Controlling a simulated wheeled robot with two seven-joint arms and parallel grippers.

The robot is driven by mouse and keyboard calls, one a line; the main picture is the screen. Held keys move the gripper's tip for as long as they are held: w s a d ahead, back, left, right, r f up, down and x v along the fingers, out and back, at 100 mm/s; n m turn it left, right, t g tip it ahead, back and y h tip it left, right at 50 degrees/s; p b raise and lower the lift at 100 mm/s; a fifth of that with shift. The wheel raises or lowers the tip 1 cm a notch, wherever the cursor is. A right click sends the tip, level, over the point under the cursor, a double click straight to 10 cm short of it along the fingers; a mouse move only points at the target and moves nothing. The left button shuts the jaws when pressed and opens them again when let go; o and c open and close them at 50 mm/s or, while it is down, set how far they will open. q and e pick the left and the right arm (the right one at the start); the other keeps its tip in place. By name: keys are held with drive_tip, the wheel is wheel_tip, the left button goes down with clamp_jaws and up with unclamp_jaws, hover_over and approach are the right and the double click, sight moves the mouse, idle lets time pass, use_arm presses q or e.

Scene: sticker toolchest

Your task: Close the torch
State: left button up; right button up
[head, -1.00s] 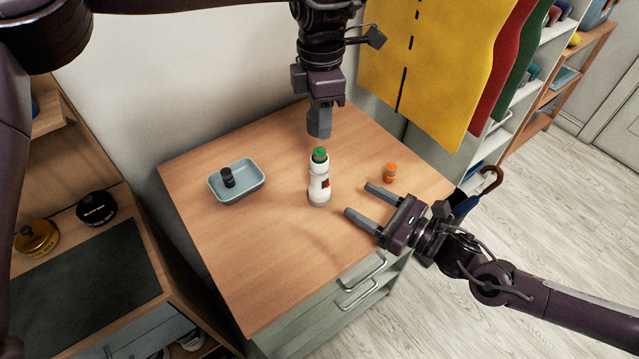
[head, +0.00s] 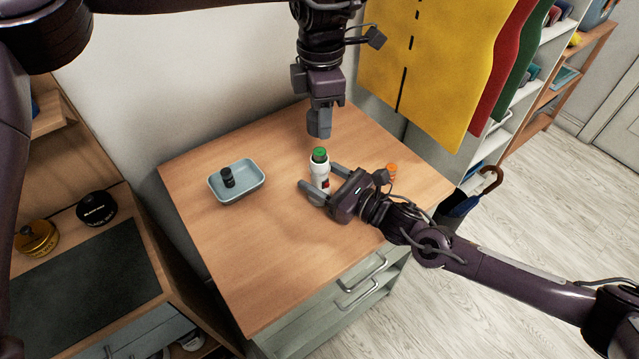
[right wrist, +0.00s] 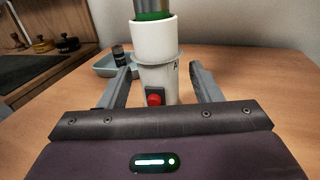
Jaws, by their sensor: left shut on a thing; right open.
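The torch (head: 320,170) is a white upright cylinder with a red switch on the table, also in the right wrist view (right wrist: 155,70). A green part (head: 320,153) shows at its top. My left gripper (head: 320,132) points down over the torch and is shut on the green part; the grip is mostly hidden. In the right wrist view, grey metal stands directly above the green part. My right gripper (head: 322,180) is open, with one finger on each side of the torch's body. I cannot tell whether they touch it.
A small orange cylinder (head: 391,170) stands behind my right gripper on the wooden table (head: 250,260). A blue-grey tray (head: 254,186) with a black cylinder (head: 228,177) is at the left. The table's front left is clear.

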sight(321, 151)
drive_tip(key=shift+w+a, duration=0.15)
drive_tip(key=shift+a, duration=0.1)
drive_tip(key=shift+c, duration=0.5)
clamp_jaws()
use_arm(q)
drive_tip(key=shift+f, duration=2.5)
drive_tip(key=shift+f, duration=0.9)
drive_tip(key=shift+f, duration=0.55)
